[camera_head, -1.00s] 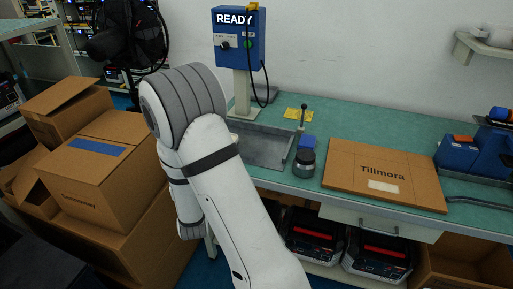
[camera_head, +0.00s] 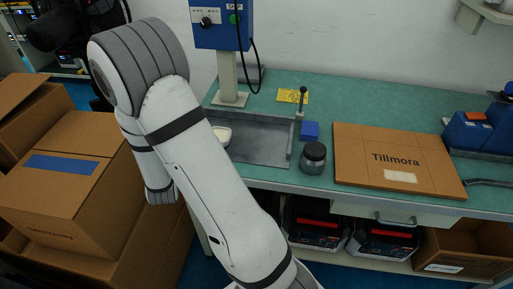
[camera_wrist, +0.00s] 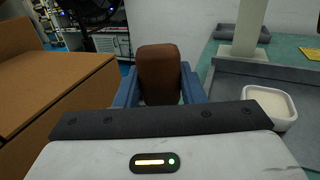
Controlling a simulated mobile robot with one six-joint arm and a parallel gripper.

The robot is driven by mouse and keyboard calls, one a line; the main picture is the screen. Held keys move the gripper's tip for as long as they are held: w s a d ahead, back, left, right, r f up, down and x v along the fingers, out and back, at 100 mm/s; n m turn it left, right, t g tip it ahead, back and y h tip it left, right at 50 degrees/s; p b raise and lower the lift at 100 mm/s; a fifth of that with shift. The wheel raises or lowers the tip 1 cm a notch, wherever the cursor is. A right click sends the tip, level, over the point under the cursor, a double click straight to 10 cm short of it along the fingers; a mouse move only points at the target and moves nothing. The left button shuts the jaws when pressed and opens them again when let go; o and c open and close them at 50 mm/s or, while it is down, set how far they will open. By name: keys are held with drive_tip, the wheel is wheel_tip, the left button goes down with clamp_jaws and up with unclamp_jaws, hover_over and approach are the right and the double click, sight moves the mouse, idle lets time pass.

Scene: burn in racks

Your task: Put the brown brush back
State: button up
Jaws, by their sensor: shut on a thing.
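The brown brush (camera_wrist: 161,68) shows as a brown block in the middle of the wrist view. My gripper (camera_wrist: 160,90) is shut on it, with a blue finger on each side. The brush's lower part is hidden behind the wrist housing, and I cannot see its bristles. In the head view my arm hides both gripper and brush. A grey metal tray (camera_head: 265,151) lies on the green bench, right of my arm. A white square dish (camera_wrist: 269,107) stands at the tray's left, to the right of my gripper.
Cardboard boxes (camera_head: 58,185) are stacked left of my arm. A blue control box (camera_head: 222,22) stands on a post behind the tray. A dark-lidded jar (camera_head: 314,157), a blue block (camera_head: 310,130) and a Tillmora carton (camera_head: 392,158) sit to the tray's right.

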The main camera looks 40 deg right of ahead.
drive_tip(key=s+d+r+m+g+h+b, duration=0.2)
drive_tip(key=s+d+m+g+h, duration=0.1)
drive_tip(key=s+d+m+g, duration=0.4)
drive_tip(key=s+d+r+m+g+h+b, duration=0.15)
drive_tip(key=d+g+h, duration=0.3)
drive_tip(key=d, duration=0.45)
drive_tip(key=s+d+r+m+g+h+b, duration=0.1)
drive_tip(key=s+d+m+g+h+b, duration=0.2)
drive_tip(key=s+d+m+g, duration=0.3)
drive_tip(key=shift+n, duration=0.35)
drive_tip(key=f, duration=0.2)
drive_tip(key=d+f+b, duration=0.1)
drive_tip(key=f, duration=0.2)
drive_tip(key=shift+d+f, duration=0.2)
drive_tip(key=shift+f+b, duration=0.7)
drive_tip(key=shift+f, duration=1.4)
drive_tip(key=shift+f, duration=0.15)
drive_tip(key=o, duration=1)
